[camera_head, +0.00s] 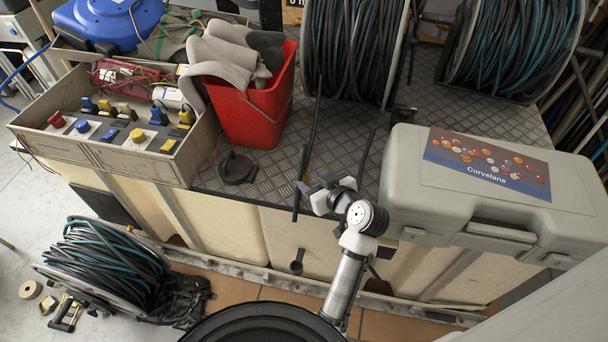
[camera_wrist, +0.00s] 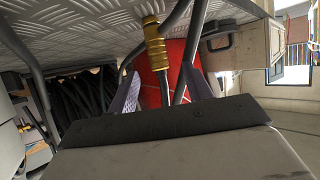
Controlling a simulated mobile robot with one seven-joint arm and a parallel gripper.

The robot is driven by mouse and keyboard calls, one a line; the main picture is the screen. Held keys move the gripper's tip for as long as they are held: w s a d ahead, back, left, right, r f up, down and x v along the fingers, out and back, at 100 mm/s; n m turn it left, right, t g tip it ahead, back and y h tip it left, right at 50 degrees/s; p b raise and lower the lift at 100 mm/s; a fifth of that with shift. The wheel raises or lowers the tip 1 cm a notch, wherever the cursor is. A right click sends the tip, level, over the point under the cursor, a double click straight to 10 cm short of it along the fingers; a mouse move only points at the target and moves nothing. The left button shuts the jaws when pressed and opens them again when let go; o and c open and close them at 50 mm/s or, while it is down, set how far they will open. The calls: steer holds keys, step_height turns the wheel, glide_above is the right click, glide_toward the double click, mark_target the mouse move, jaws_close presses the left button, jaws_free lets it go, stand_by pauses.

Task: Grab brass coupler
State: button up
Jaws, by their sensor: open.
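The brass coupler (camera_wrist: 155,45) is a ribbed gold fitting on a dark hose, seen at the upper middle of the wrist view. My gripper (camera_wrist: 163,80) is open, with one purple finger on each side of the hose line. The coupler shows just past the fingertips, between them sideways, and no contact is visible. In the head view my gripper (camera_head: 313,187) is at the front edge of the metal deck, by a thin dark upright hose. The coupler is too small or covered to make out clearly there.
A red bucket (camera_head: 254,112) with grey boots stands on the checker-plate deck (camera_head: 338,142). A large grey case (camera_head: 400,190) is close on the right, and a switch box (camera_head: 120,158) is on the left. Hose reels (camera_head: 355,45) stand behind. A black disc-like object (camera_head: 237,168) lies nearby.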

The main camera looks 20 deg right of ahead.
mark_target(307, 175)
steer(key=shift+p+x, duration=1)
steer(key=shift+x, duration=2.05)
steer(key=shift+r, duration=0.1)
jaws_close()
